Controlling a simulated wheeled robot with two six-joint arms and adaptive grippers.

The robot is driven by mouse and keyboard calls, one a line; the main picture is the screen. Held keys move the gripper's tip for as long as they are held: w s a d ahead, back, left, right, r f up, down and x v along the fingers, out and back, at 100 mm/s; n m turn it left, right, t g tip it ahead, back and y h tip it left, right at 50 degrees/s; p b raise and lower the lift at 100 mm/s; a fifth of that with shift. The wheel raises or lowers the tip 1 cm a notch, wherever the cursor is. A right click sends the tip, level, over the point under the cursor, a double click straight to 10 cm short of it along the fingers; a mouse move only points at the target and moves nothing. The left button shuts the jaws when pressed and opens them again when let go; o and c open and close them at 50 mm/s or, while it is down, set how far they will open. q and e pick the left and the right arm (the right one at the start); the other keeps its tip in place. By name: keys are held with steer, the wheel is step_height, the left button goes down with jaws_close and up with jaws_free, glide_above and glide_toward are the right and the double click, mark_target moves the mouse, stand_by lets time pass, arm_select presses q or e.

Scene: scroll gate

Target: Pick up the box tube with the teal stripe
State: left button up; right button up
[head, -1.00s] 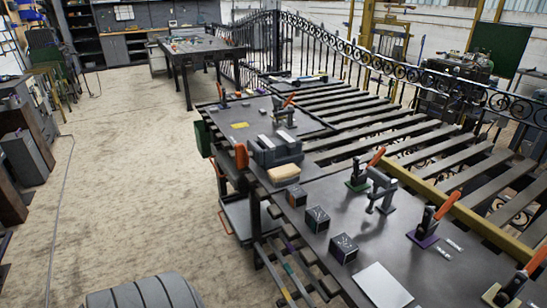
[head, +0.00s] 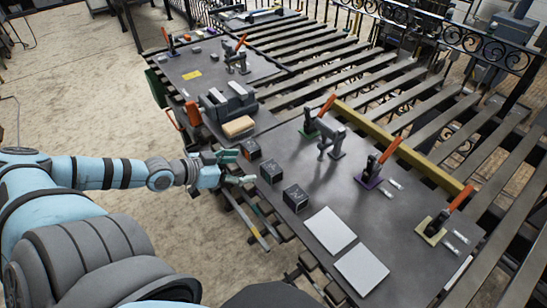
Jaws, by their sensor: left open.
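Several long box tubes (head: 250,222) lie on a low rack beside and below the near-left edge of the dark work table (head: 318,185). Part of them is hidden behind my left gripper and the table edge. The stripes are too small here to tell surely which tube has the teal one. My left gripper (head: 236,168) is open and empty, its fingers pointing right, in front of the table's left edge by the dark cubes. It appears above the tubes, apart from them. My right gripper is not in view.
Slatted bars run at the right. The floor at left is open.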

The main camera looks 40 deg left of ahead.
mark_target(270, 167)
arm_select(q)
steer(key=b+x, duration=0.1)
steer(key=x, duration=0.1)
steer(key=b+x, duration=0.2)
steer(key=f+b+x, duration=0.1)
steer(key=b+x, duration=0.1)
steer(key=shift+s+a+f, duration=0.15)
steer(key=shift+a+f, duration=0.05)
steer(key=shift+a, duration=0.15)
steer(key=shift+w+d+f, duration=0.15)
steer(key=shift+w+d, duration=0.1)
steer(key=shift+w, duration=0.4)
steer(key=x, duration=0.2)
steer(key=d+b+x, duration=0.1)
steer(key=x, duration=0.1)
steer(key=shift+w+d, duration=0.1)
steer(key=shift+w, duration=0.2)
steer(key=c, duration=1.5)
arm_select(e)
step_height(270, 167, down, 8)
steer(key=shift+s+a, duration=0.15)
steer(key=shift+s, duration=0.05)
